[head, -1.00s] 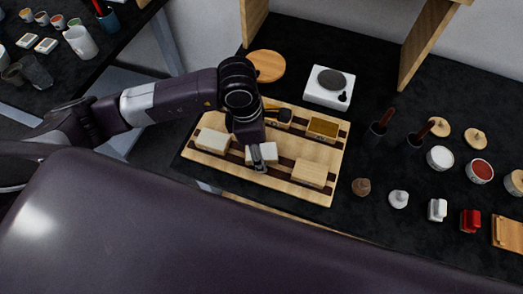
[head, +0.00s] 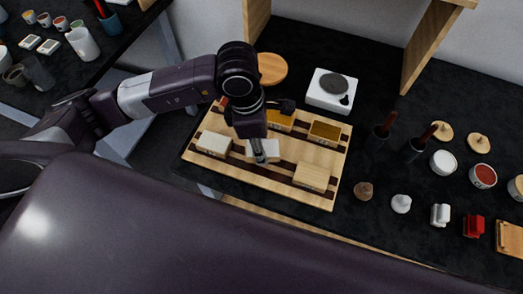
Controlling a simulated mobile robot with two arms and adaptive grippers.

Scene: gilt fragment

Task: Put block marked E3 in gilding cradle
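A striped wooden board (head: 312,197) lies on the black worktop and carries several blocks. A cream block (head: 213,143) is at its left, a white block (head: 269,150) in the front middle, and a plain wood block (head: 311,177) at the right. A gold-topped block (head: 324,131) and a second one (head: 281,121), partly hidden by my arm, are in the back row. No E3 mark is readable, and I cannot tell which part is the gilding cradle. My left gripper (head: 258,152) points down in front of the white block, partly covering it; its finger opening and any contact are unclear.
A white device with a round grey plate (head: 332,90) and a round wooden disc (head: 271,69) stand behind the board. Dark cups with brown handles (head: 380,135), jars and small stoppers (head: 401,203) crowd the right. A wooden upright (head: 428,50) stands at the back.

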